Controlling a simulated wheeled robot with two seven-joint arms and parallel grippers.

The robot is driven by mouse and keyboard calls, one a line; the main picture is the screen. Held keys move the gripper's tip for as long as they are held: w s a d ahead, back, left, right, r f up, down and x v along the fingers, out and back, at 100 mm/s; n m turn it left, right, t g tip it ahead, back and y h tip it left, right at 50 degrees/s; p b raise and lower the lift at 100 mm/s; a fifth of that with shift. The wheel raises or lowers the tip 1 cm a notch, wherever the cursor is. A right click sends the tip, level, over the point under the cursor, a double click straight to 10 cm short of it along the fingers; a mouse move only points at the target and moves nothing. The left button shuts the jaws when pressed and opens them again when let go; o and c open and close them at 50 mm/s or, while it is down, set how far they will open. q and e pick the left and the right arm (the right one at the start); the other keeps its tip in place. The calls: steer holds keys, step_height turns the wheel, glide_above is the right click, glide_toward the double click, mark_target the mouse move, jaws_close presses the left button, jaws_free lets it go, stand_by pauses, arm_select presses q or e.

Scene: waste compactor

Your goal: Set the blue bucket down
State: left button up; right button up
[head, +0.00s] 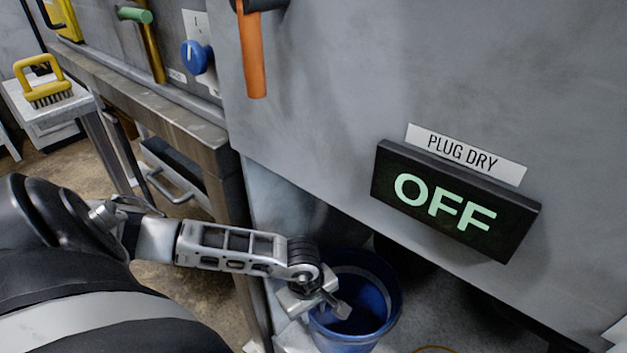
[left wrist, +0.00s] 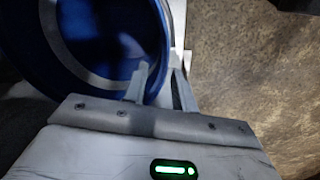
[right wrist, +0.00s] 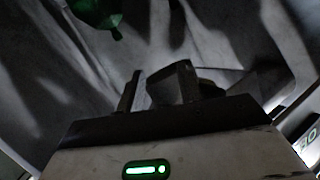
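The blue bucket (head: 385,320) is at the bottom centre of the head view, upright or nearly so, below the grey machine's lower edge. It looks empty. My left gripper (head: 328,302) is at its left rim. In the left wrist view, the bucket (left wrist: 95,25) fills the upper left, and the left fingers (left wrist: 160,82) are close together with the bucket's wall between them, one inside and one outside. Its base is cut off, so I cannot tell whether it touches the floor. My right gripper (right wrist: 155,88) shows only in its wrist view, dark, with a gap between the fingers.
A grey machine panel (head: 320,90) with an "OFF" sign (head: 455,205) overhangs the bucket. An orange handle (head: 252,55) hangs above. A workbench (head: 150,105) with a drawer is at left, and a yellow brush (head: 45,85) lies on a side table. Brown floor (left wrist: 260,70) shows beside the bucket.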

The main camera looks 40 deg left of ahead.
arm_select(q)
steer(key=r, duration=0.2)
steer(key=r+p, duration=0.1)
steer(key=r, duration=0.3)
steer(key=shift+s, duration=0.3)
arm_select(e)
steer(key=shift+d+f+g+h, duration=0.3)
steer(key=shift+d+f+h, duration=0.05)
steer(key=shift+f+h, duration=0.15)
arm_select(q)
steer(key=shift+s+f, duration=0.1)
